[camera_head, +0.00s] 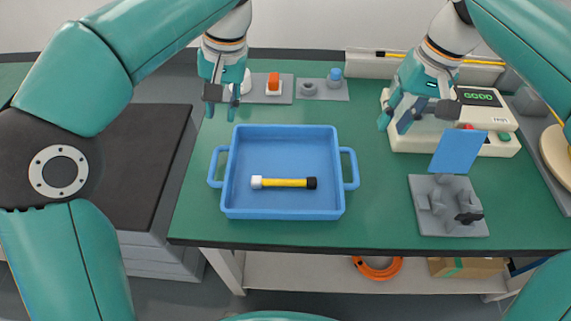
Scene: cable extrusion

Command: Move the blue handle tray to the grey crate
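The blue handle tray (240,203) sits on the green table, with a loop handle on its left and right sides. A yellow cable piece (284,183) with one white end and one black end lies in it. My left gripper (222,108) is above the table behind the tray's left side, apart from it, with its fingers spread and empty. My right gripper (416,118) is behind and to the right of the tray, in front of the tester, with fingers spread and nothing seen between them. A grey crate (155,254) appears to stand left of the table, with a dark top.
A tester with a green display (478,97) stands at the right back. A grey fixture (447,205) with a blue plate (458,152) is right of the tray. Small parts on grey plates (323,90) lie at the back. An orange coil (377,268) is on the lower shelf.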

